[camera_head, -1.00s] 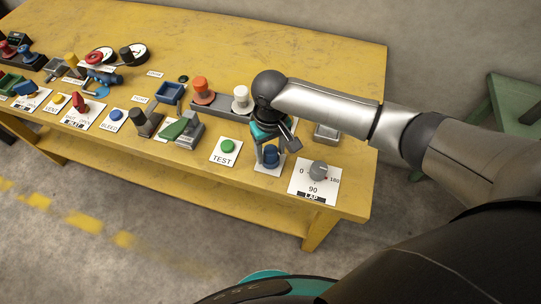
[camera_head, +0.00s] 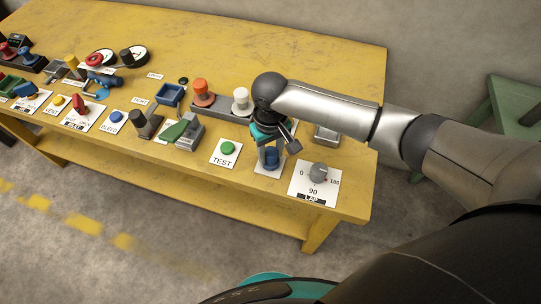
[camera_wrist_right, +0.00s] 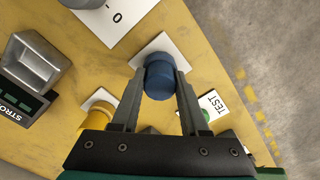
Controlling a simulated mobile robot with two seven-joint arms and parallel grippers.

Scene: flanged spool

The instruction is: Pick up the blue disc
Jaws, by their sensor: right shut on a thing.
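The blue disc (camera_head: 271,158) is a short, thick blue cylinder at a white plate (camera_head: 262,172) near the bench's front edge. In the right wrist view the blue disc (camera_wrist_right: 160,78) is between the tips of my right gripper (camera_wrist_right: 159,82), which is shut on it from both sides. In the head view my right gripper (camera_head: 270,153) reaches down from above and hides part of the disc. I cannot tell whether the disc is clear of the plate. My left gripper is not in view.
A green TEST button (camera_head: 228,147) is left of the disc, and a grey LAP dial (camera_head: 318,172) is right. White (camera_head: 240,98) and orange (camera_head: 201,88) knobs stand behind. A grey metal block (camera_head: 326,134) is back right. The yellow bench's (camera_head: 320,70) far right is bare.

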